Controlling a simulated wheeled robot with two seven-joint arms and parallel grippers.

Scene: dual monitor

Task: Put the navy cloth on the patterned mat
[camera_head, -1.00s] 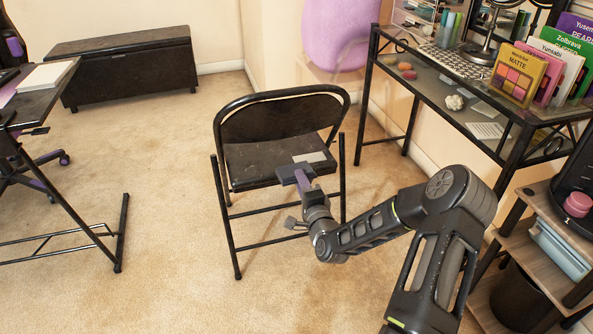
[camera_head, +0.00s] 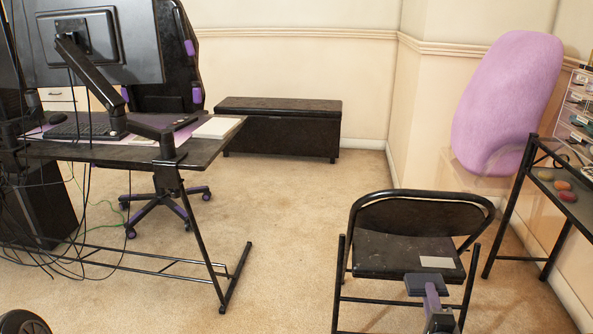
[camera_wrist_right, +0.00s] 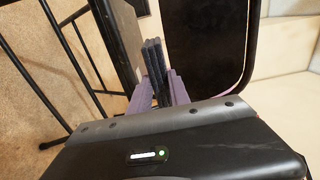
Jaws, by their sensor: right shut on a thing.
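The navy cloth (camera_head: 427,285) is a small, dark folded piece at the lower right of the head view. My right gripper (camera_head: 431,291), with purple fingers, is shut on it near the seat of the black folding chair. The cloth also shows in the right wrist view (camera_wrist_right: 155,62), standing up from between the purple fingers. A pale purple mat (camera_head: 88,138) lies on the left desk, partly under the keyboard; its pattern is too small to make out, and I cannot tell if it is the patterned mat. My left gripper is not in view.
The folding chair (camera_head: 420,205) stands close by the right gripper, with a pale card (camera_head: 437,262) on its seat. The left desk (camera_head: 190,152) holds a monitor (camera_head: 120,45), a keyboard (camera_head: 85,126) and a white book (camera_head: 217,127). Open carpet lies between desk and chair.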

